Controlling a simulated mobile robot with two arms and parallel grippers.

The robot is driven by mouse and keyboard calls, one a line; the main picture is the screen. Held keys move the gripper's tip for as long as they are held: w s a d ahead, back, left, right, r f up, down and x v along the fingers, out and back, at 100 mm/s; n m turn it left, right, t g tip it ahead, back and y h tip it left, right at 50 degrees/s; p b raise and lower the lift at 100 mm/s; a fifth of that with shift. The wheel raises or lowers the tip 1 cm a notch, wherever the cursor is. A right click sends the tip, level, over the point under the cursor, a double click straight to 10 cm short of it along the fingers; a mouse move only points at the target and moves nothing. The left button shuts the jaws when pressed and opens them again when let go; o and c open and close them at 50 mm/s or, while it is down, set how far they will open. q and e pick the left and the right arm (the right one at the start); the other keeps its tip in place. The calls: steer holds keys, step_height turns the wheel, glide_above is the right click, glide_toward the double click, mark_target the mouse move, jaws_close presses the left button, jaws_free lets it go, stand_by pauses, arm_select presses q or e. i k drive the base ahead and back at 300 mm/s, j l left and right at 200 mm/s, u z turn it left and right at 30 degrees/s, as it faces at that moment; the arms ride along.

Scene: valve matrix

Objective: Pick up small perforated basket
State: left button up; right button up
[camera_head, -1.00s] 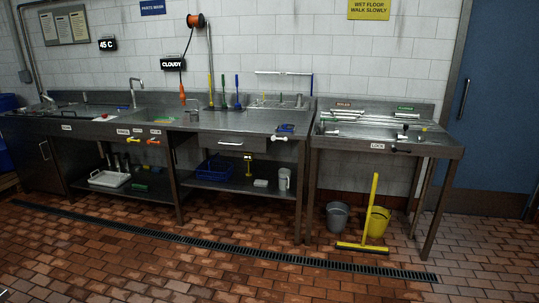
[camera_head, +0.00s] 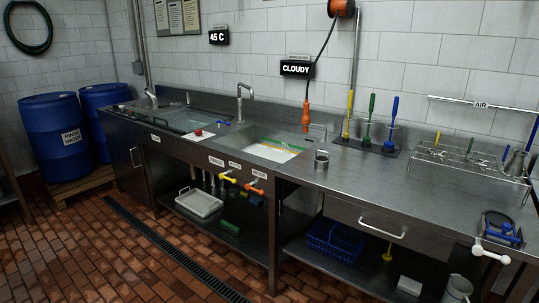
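A blue basket (camera_head: 335,240) with openings in its walls sits on the lower shelf under the right part of the steel counter (camera_head: 350,187). I cannot tell whether it is the small perforated basket. A white tray (camera_head: 199,202) lies on the lower shelf further left. A sink basin (camera_head: 270,151) holds whitish and coloured contents that are too small to make out. Neither of my grippers is in view.
Two blue barrels (camera_head: 57,138) stand on a wooden pallet (camera_head: 75,185) at the left. Upright brushes (camera_head: 391,124), a wire rack (camera_head: 470,162) and a blue-handled item (camera_head: 503,230) are on the counter. The tiled floor (camera_head: 100,255) in front at left is clear.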

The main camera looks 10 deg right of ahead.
mark_target(321, 163)
steer(key=i+j, duration=0.15)
steer(key=i, duration=0.4)
steer(key=i+j+z, duration=0.15)
steer(key=i, duration=0.45)
steer(key=i+j, duration=0.15)
steer(key=i, duration=0.4)
steer(key=z, duration=0.05)
